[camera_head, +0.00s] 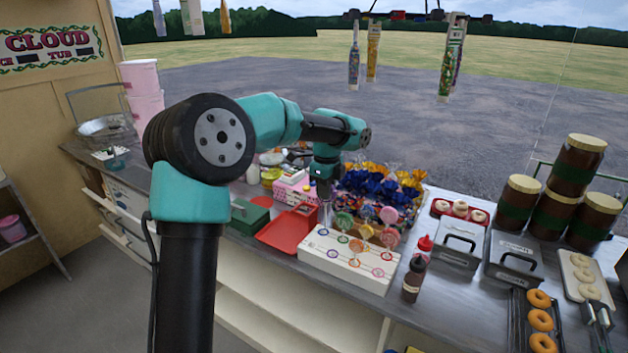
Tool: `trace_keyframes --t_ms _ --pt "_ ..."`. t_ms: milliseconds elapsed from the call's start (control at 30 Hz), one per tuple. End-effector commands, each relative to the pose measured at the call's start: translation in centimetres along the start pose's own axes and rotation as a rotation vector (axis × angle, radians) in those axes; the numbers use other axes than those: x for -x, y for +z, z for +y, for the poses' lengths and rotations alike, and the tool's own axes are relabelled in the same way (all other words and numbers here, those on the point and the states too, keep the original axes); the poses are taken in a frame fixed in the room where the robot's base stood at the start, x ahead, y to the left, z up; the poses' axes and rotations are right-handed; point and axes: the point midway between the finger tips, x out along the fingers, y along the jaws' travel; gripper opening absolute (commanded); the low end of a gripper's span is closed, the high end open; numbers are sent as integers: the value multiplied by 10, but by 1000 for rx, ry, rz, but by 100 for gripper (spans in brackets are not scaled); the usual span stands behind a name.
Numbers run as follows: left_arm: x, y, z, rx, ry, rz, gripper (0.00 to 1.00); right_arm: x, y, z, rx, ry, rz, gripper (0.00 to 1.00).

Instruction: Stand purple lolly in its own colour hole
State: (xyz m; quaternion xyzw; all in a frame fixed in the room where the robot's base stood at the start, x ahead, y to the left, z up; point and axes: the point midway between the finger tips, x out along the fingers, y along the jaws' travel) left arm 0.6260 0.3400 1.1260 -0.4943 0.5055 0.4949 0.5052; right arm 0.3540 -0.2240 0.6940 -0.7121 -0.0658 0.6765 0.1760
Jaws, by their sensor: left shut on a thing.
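My left gripper (325,200) points down at the left back end of the white lolly stand (345,262). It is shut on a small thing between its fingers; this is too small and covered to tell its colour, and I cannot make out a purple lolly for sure. Several lollies stand upright in the block: a green lolly (344,220), an orange lolly (366,231) and a pink lolly (389,214) among them. Coloured rings mark the holes on its top, with a purple-looking ring (378,272) near the front right. My right gripper is not in view.
A red tray (284,236) and a green box (250,216) lie left of the stand. Wrapped blue and orange sweets (375,187) are behind it. Sauce bottles (413,280) stand close at its right. Grey lidded bins (458,248) and brown jars (553,215) are farther right.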

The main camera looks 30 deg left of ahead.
Motion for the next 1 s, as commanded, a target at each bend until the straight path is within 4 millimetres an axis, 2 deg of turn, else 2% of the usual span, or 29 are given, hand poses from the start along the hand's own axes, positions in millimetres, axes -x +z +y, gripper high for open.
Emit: trace_keyframes --t_ms 100,200,667,1000 --pt "-11 -22 1 -2 1 0 0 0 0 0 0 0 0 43" --pt "-15 -30 2 -1 1 0 0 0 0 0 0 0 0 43" --pt "-20 -30 2 1 0 1 0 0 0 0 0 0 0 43" --pt "-53 -29 2 1 2 1 0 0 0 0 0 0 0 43"
